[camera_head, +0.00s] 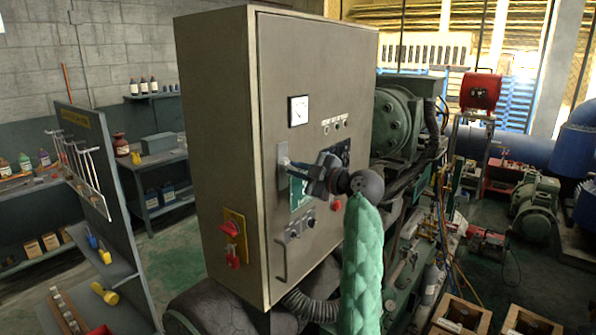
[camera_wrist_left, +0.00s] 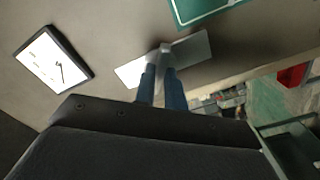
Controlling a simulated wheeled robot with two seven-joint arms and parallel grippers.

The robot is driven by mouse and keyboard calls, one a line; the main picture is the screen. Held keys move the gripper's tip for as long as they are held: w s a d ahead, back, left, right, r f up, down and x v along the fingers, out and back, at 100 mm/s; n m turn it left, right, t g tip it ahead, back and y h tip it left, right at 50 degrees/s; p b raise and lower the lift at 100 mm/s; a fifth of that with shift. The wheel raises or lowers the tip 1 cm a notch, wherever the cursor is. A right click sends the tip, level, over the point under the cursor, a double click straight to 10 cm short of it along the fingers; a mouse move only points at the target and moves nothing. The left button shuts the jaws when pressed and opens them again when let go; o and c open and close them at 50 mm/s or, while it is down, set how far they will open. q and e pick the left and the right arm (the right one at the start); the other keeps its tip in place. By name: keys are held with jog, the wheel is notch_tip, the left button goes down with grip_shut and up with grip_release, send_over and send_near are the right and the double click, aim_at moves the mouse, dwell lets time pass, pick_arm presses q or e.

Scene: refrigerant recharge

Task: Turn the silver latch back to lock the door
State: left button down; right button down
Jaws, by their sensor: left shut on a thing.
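The grey cabinet door (camera_head: 310,75) is the front face of a tall metal cabinet (camera_head: 215,130) and looks closed. The silver latch (camera_head: 282,157) sits near the door's left edge, under the gauge. My left gripper (camera_head: 296,170) reaches it from the right, with the green-sleeved arm behind. In the left wrist view the latch (camera_wrist_left: 191,50) is a flat silver plate with a raised middle piece. The two blue fingers of my left gripper (camera_wrist_left: 162,74) are shut on that middle piece, hiding part of it. My right gripper is not in view.
A square gauge (camera_head: 299,111), a green screen (camera_head: 298,192) and a curved door handle (camera_head: 281,262) are on the door. A red switch (camera_head: 233,252) is on the cabinet's side. Green machinery (camera_head: 402,122) stands close on the right.

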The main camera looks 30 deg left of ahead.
pick_arm(q)
jog(key=shift+s+f+m, duration=0.1)
jog(key=shift+f+m, duration=0.25)
jog(key=shift+m, duration=0.45)
